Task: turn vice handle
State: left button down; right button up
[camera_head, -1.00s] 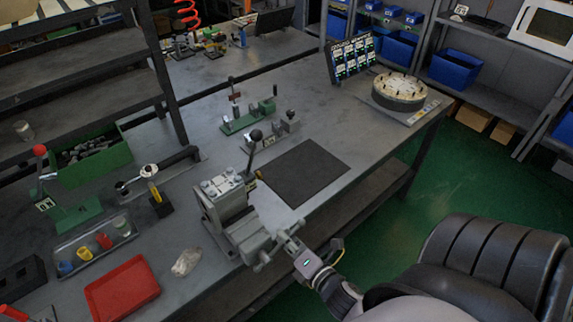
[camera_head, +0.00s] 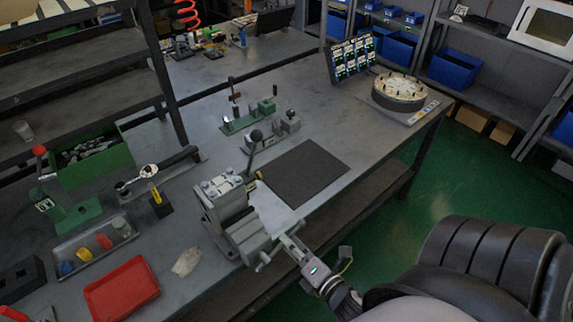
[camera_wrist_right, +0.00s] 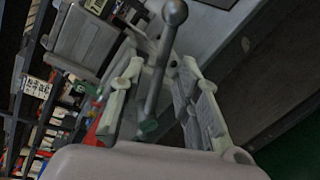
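The grey vice (camera_head: 228,205) stands at the front edge of the workbench. Its handle (camera_head: 264,260) sticks out at the front, below the jaws. In the right wrist view the handle is a bar with a round ball end (camera_wrist_right: 174,12). My right gripper (camera_head: 282,243) is at the front of the vice, beside the handle. In the right wrist view my right gripper (camera_wrist_right: 160,95) has its two fingers apart, with the bar showing between them and gaps on both sides. Whether a finger touches the bar is unclear. My left gripper is not in view.
A dark mat (camera_head: 304,172) lies right of the vice. A red tray (camera_head: 122,288) and a pale cloth (camera_head: 187,261) lie to its left. Levers and clamps (camera_head: 245,120) stand behind. The green floor (camera_head: 455,185) is open to the right.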

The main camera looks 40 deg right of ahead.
jog(key=s+r, duration=0.1)
jog(key=s, duration=0.8)
jog(key=shift+s+a+r, duration=0.15)
jog(key=shift+a+r, duration=0.05)
jog(key=shift+r, duration=0.2)
jog(key=s+a+f+m+g+b, duration=0.15)
jog(key=f+m, duration=0.25)
jog(key=f, duration=0.5)
jog(key=s+a+f+m+g, duration=0.1)
jog(key=a+f+m+g, duration=0.2)
jog(key=f, duration=0.6)
jog(key=s+a+f+m+g, duration=0.15)
jog(key=f+m, duration=0.25)
jog(key=f, duration=0.5)
jog(key=s+d+f+m+g+b, duration=0.1)
jog(key=s+f+m+g, duration=0.7)
jog(key=s+f, duration=0.8)
jog(key=shift+d+f+m+g+y+b, duration=0.3)
jog(key=shift+d+f+m+g+b, duration=0.1)
jog(key=shift+f, duration=0.25)
